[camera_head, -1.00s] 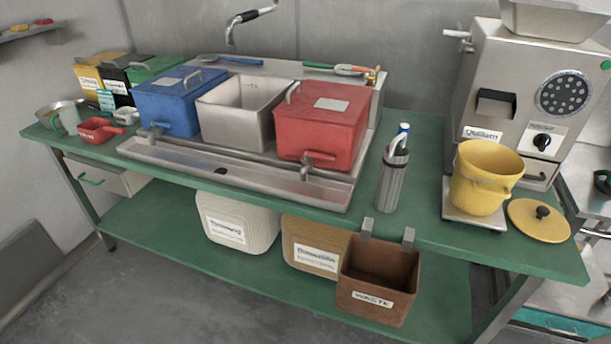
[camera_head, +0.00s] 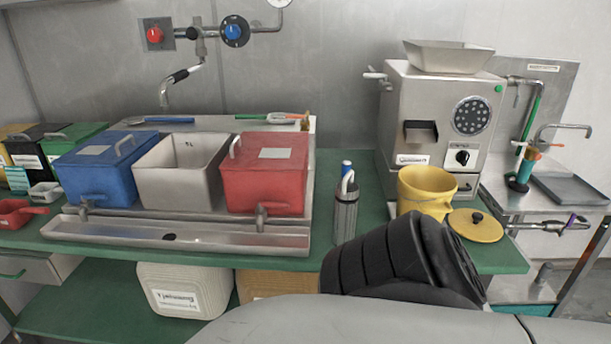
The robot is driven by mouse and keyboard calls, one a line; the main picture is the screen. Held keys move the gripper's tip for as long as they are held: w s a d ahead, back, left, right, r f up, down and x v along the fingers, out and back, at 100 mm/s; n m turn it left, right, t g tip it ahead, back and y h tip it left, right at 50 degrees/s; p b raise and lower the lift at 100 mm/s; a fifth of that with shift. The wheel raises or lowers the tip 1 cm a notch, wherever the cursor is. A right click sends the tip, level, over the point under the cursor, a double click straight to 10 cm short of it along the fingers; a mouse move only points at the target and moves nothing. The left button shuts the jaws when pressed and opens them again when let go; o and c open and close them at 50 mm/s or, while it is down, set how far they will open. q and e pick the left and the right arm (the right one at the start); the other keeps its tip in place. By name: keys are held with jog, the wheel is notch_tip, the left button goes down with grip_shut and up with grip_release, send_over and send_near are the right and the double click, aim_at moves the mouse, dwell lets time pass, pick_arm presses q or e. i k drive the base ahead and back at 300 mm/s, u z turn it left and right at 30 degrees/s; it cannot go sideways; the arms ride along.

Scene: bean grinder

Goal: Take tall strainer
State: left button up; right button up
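A tall, narrow metal cylinder (camera_head: 345,213), which looks like the tall strainer, stands upright on the green bench (camera_head: 372,192). It is between the sink unit and the grinder. A blue-topped item (camera_head: 347,172) sticks up out of it. Part of one of my arms, a grey link with a black ribbed joint, crosses the lower right of the view just in front of the cylinder. No gripper fingers show, and nothing is seen touching the cylinder.
Blue (camera_head: 97,172) and red (camera_head: 264,175) lidded bins flank an open metal bin (camera_head: 182,168) on the sink unit. Right of the cylinder are a yellow bucket (camera_head: 427,190), its lid (camera_head: 474,226) and the grinder (camera_head: 440,115). Little bare bench lies between.

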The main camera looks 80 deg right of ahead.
aim_at(346, 209)
jog(key=i, duration=1.4)
jog(key=z, duration=2.05)
